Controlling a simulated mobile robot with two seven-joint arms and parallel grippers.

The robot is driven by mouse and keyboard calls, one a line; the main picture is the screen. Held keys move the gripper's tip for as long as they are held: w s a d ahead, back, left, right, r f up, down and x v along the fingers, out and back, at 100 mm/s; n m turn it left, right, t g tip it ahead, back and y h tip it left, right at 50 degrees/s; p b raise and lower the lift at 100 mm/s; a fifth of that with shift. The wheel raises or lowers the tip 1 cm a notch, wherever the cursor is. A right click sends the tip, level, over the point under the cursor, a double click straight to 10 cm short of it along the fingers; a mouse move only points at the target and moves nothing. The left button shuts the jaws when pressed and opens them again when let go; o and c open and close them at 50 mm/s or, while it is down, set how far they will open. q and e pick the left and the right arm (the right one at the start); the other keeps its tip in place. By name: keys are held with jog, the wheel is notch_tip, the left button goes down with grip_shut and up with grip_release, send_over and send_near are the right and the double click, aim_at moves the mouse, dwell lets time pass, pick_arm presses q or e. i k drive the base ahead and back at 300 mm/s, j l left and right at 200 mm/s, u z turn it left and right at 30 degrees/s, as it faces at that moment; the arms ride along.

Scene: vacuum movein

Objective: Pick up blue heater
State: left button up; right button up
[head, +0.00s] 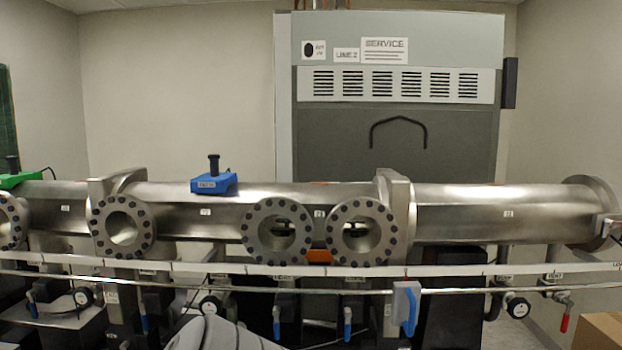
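The blue heater (214,183) sits on top of the long metal vacuum tube (480,208), left of the middle in the head view. It is a blue block with a pale label on its front and a black upright knob on top. Nothing is touching it from above. Neither of my grippers shows in the head view.
A green block (18,181) with a black knob sits on the tube at far left. Round bolted flanges (277,231) face me. A white rail (450,271) runs across the front, with a grey-and-blue piece (405,306) on the bar below. A grey cabinet (395,150) stands behind.

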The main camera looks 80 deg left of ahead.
aim_at(214, 181)
jog(key=u, duration=3.05)
jog(key=j, duration=0.25)
jog(key=k, duration=0.05)
